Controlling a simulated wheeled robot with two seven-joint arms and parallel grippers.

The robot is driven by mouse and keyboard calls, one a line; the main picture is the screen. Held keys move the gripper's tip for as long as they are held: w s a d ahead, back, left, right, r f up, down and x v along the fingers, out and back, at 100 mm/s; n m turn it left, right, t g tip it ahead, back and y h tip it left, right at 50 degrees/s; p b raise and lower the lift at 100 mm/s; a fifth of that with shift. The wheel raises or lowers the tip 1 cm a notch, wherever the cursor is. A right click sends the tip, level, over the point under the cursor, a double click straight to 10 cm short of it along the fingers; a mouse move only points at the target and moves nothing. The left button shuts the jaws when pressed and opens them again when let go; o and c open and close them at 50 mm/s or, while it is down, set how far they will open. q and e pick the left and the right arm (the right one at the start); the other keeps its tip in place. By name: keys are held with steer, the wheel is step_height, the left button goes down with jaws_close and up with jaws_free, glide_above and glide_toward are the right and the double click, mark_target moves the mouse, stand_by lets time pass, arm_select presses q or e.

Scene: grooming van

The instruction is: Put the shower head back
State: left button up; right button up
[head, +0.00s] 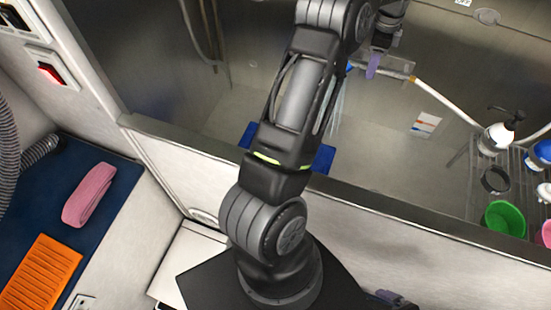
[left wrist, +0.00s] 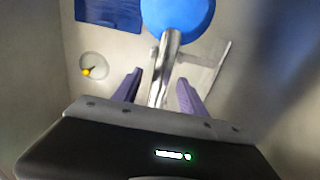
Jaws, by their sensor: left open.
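The shower head shows in the left wrist view as a round blue head (left wrist: 178,14) on a chrome handle (left wrist: 168,55). My left gripper (left wrist: 159,77) is open. Its two purple fingers stand on either side of the handle, with gaps visible; whether either finger touches it I cannot tell. In the head view my left gripper (head: 373,66) is at the top, over the tub, partly hidden by my arm. A white hose (head: 445,100) runs right from beside it. A small purple part (head: 395,298) at the bottom edge may be my right gripper; its jaws are unclear.
A wire rack (head: 472,180) at right holds a pump bottle (head: 497,137) and a green cup (head: 504,218). The tub's front rim (head: 400,192) crosses below my arm. A pink towel (head: 90,194) and an orange item (head: 42,272) lie at left. A drain (left wrist: 93,65) shows below.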

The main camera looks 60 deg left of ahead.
arm_select(q)
step_height(320, 180, up, 8)
steer(key=shift+f, duration=0.1)
steer(key=shift+f, duration=0.1)
stand_by(1.2)
